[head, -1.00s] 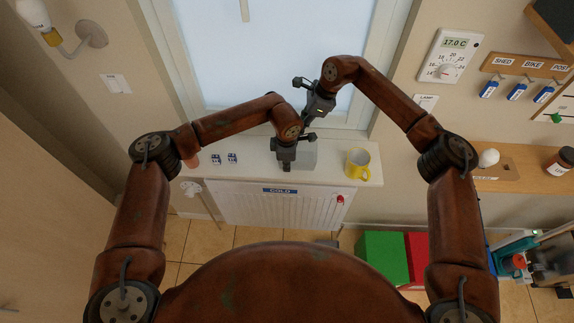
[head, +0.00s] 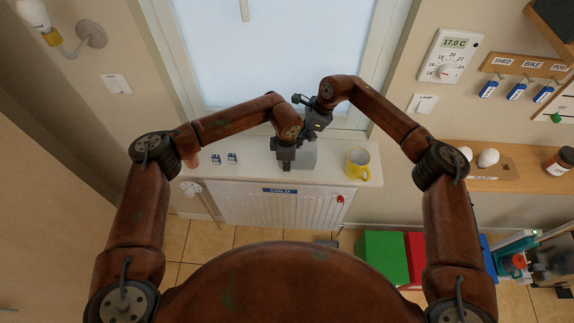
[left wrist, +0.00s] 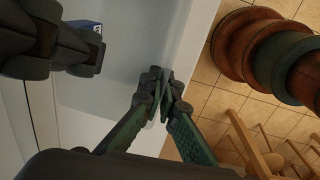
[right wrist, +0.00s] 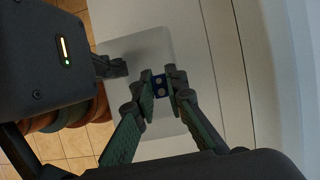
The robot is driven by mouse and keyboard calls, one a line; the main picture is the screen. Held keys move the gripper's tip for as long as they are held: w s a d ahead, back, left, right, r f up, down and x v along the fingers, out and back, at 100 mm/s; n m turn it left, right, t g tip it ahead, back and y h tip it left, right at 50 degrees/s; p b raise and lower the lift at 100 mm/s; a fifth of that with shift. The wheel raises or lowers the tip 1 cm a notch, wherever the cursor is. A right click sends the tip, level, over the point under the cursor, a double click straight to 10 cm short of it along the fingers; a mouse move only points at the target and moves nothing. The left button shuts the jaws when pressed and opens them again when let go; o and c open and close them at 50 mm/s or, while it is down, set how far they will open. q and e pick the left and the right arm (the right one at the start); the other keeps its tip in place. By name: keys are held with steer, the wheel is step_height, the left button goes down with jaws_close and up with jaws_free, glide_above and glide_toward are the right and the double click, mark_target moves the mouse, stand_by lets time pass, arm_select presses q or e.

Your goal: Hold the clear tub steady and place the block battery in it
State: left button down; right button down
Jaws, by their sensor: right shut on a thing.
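The clear tub (head: 308,157) stands on the white windowsill, a faint see-through box, also in the right wrist view (right wrist: 140,50). My left gripper (head: 286,165) points down at its left side; in the left wrist view its fingertips (left wrist: 164,90) are closed together on the tub's wall. My right gripper (right wrist: 165,92) is shut on a block battery, blue with two round silvery spots (right wrist: 158,86), held over the tub. The battery's blue side also shows in the left wrist view (left wrist: 88,26). In the head view the right fingertips are mostly hidden behind my left wrist.
Two more small blue-and-white blocks (head: 232,158) stand on the sill (head: 262,172) to the left. The window is behind, and a radiator (head: 280,205) marked COLD hangs below the sill's front edge.

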arm_select(q)
steer(key=shift+s, duration=0.15)
arm_select(e)
steer(key=shift+w+d+f, duration=0.1)
steer(key=shift+f, duration=0.25)
arm_select(q)
steer(key=shift+f, duration=0.1)
arm_select(e)
steer(key=c, duration=1.9)
jaws_free()
steer(key=v, duration=1.2)
arm_select(q)
steer(key=c, duration=2.6)
jaws_free()
steer(key=shift+c, duration=0.2)
steer(key=o, duration=0.6)
steer(key=shift+c, duration=0.2)
